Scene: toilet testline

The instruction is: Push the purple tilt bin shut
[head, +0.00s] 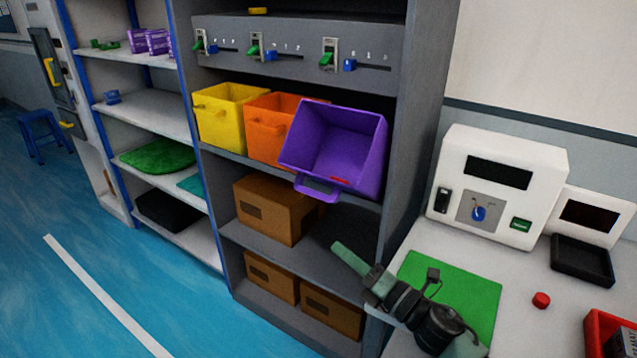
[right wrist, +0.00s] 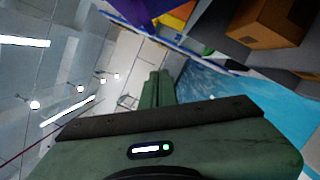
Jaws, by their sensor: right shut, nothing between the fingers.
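The purple tilt bin (head: 350,150) is on the grey shelf unit, to the right of an orange bin (head: 268,128). It is tilted forward and open, with its inside showing and its handle (head: 317,188) at the lower front. A small red thing (head: 340,181) lies in it. My right gripper (head: 351,257) is shut and empty, below the purple bin and in front of the lower shelf, apart from the bin. In the right wrist view its closed fingers (right wrist: 157,90) show, with a bit of purple (right wrist: 131,10) at the top. My left gripper is not in view.
A yellow bin (head: 222,117) stands left of the orange one. Brown boxes (head: 272,208) fill the lower shelves. A panel with green switches (head: 254,46) is above the bins. The white table (head: 520,285) on the right holds a green mat (head: 478,290) and a white device (head: 500,160).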

